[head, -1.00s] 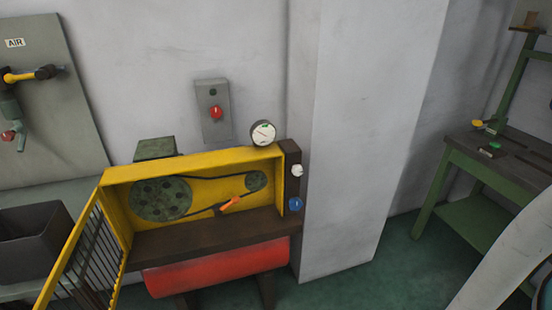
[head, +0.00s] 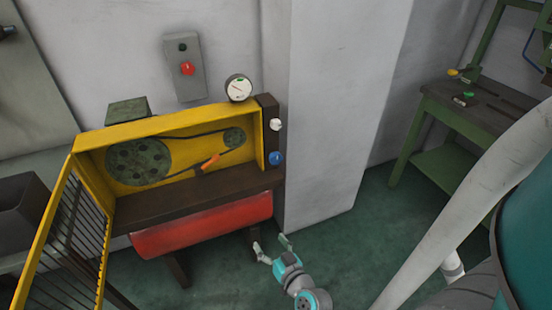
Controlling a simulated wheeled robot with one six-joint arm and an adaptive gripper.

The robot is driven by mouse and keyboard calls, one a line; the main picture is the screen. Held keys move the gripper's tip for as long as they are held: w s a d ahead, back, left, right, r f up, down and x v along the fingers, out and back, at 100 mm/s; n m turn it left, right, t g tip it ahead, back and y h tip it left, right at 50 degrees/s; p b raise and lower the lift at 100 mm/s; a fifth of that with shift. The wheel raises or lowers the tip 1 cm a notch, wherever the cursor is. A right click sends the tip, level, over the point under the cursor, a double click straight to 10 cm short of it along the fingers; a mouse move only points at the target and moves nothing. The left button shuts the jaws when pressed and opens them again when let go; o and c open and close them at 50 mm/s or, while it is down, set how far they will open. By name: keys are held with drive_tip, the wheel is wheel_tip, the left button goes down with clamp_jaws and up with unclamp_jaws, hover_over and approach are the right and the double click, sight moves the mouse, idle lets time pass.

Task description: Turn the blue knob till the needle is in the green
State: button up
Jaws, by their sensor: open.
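The blue knob (head: 276,158) sits low on the dark brown post at the right end of the yellow machine housing. A white knob (head: 276,125) is above it on the same post.
The yellow housing (head: 90,142) holds pulleys, a belt and an orange-handled part (head: 210,162). Its barred guard (head: 62,240) hangs open at left. A red panel (head: 205,225) is below. A pale pillar (head: 335,110) stands right of the post. A green bench (head: 445,112) is at far right.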

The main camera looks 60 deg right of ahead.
drive_tip(key=w+d+r+m+h, duration=0.1)
drive_tip(key=w+d, duration=0.2)
drive_tip(key=d, duration=0.3)
drive_tip(key=w+d+r+h, duration=0.1)
drive_tip(key=w+d+r, duration=0.1)
drive_tip(key=d, duration=0.4)
drive_tip(key=m, duration=0.1)
approach(278, 159)
drive_tip(key=shift+t+h, duration=0.3)
drive_tip(key=x, duration=1.1)
drive_tip(key=shift+w+f, duration=0.25)
drive_tip(key=shift+f, duration=0.1)
drive_tip(key=c, duration=1.2)
